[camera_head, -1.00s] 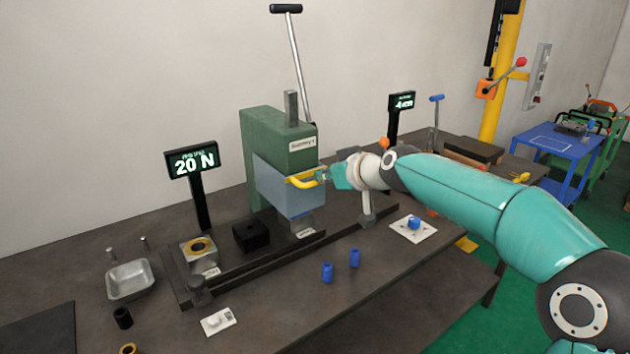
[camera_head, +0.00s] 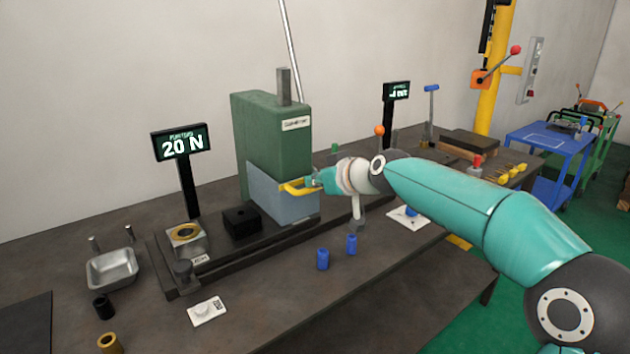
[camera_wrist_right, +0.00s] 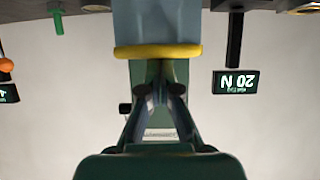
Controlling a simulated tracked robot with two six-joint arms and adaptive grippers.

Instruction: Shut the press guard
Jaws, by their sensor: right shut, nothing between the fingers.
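The green press (camera_head: 272,135) stands at the back of the bench. Its blue-grey guard panel (camera_head: 268,195) covers the lower front and reaches down close to the base. A yellow handle (camera_head: 295,188) sticks out from the guard. My right gripper (camera_head: 313,182) is at the handle's right end, shut with nothing held. In the right wrist view, the yellow handle (camera_wrist_right: 158,51) crosses just beyond my fingertips (camera_wrist_right: 160,90). Whether they touch it I cannot tell. The guard (camera_wrist_right: 157,20) shows behind the handle. My left gripper is out of view.
A black block (camera_head: 241,221) and a fixture with a brass ring (camera_head: 186,238) sit on the rail left of the press. A display (camera_head: 181,143) reads 20 N. Blue parts (camera_head: 323,259) and a metal tray (camera_head: 112,268) stand on the bench.

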